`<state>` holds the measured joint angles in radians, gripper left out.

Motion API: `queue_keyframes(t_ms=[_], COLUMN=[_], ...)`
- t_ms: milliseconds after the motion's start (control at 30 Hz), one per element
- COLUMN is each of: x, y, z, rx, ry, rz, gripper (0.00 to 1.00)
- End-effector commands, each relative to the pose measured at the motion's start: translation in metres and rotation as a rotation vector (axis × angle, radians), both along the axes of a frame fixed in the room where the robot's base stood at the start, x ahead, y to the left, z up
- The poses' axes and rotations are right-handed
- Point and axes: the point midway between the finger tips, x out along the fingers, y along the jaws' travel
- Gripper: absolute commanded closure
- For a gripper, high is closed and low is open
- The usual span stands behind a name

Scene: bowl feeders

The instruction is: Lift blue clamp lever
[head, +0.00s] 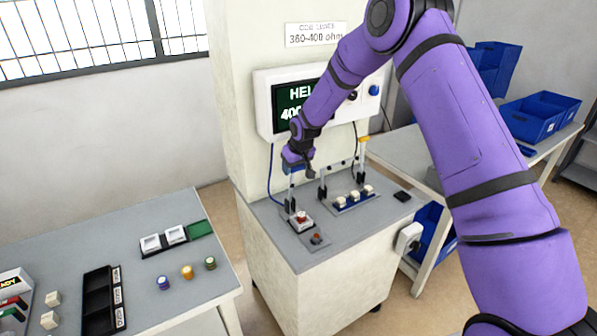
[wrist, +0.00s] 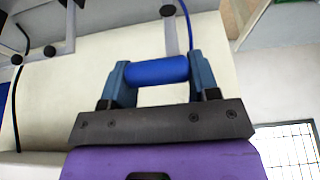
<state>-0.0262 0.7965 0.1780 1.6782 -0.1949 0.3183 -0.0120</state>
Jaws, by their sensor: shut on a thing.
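The blue clamp lever (wrist: 157,71) shows in the wrist view as a blue cylindrical handle lying across between the two fingers of my gripper (wrist: 159,76). The fingers press on its two ends. In the head view my gripper (head: 300,160) is over the left part of the grey bench top, in front of the display. The lever's pale arm (head: 291,188) stands upright from a black base, beneath the blue grip. My gripper and wrist partly hide the handle there.
A yellow-topped lever (head: 364,139) stands to the right, behind a plate with several white-and-blue parts (head: 354,198). A display (head: 288,103) hangs close behind my gripper. The left table (head: 190,300) holds small coloured cylinders. Blue bins (head: 535,115) stand at the right.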

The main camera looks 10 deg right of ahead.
Motion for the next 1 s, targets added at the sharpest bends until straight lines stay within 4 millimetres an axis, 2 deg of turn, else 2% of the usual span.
queue_keyframes(t_ms=[233,667,700,767,800,1000], x=[0.0076,0.0075,0.0073,0.0073,0.0074,0.0079], y=[0.0024,0.0026,0.0026,0.0026,0.0026,0.0027], z=[-0.002,-0.0037,-0.004,-0.0039,-0.0034,-0.0018], rx=[0.0,0.0,0.0,0.0,0.0,-0.001], ry=[0.0,0.004,0.004,0.005,0.004,0.002], rz=[0.0,0.0,0.0,-0.001,0.0,0.0], gripper=[0.87,0.87,0.38,0.24,0.19,0.19])
